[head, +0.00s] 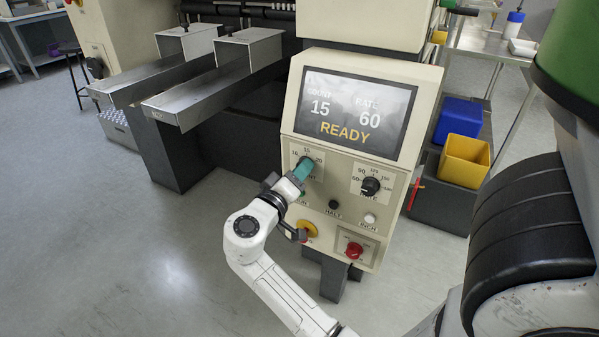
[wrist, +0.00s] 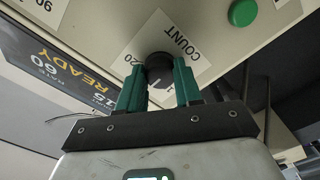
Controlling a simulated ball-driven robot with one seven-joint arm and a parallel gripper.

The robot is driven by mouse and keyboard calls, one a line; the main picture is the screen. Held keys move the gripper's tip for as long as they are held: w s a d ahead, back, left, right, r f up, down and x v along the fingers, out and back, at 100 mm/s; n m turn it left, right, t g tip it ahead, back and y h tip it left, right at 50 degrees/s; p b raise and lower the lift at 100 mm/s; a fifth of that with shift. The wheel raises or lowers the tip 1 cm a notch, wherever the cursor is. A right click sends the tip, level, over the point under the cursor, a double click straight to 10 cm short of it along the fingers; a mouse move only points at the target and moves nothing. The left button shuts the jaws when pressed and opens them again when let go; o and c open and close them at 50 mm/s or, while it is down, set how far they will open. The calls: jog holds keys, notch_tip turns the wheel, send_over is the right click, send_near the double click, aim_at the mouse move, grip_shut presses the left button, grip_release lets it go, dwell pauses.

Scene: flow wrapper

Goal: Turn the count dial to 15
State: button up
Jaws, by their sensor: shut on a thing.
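The count dial is a black round knob on a white label on the cream control panel. In the wrist view the count dial (wrist: 158,70) sits between the two green fingers of my gripper (wrist: 158,85), which is shut on it. In the head view my gripper (head: 301,170) is at the upper left of the panel and hides much of the dial. The screen (head: 350,113) reads COUNT 15, RATE 60 and READY. The exact line of the dial's pointer is hard to make out.
The rate dial (head: 370,186) is to the right of the count dial. Below are the black HALT button (head: 333,204), the white INCH button (head: 369,218) and a red stop button (head: 354,250). Blue (head: 457,121) and yellow (head: 464,160) bins stand at the right. Metal chutes (head: 205,85) extend at the left.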

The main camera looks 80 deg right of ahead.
jog(key=o, duration=1)
jog(key=shift+o, duration=0.2)
jog(key=p+v, duration=0.1)
jog(key=v, duration=1)
jog(key=shift+s+d+f, duration=0.1)
jog(key=shift+f, duration=0.05)
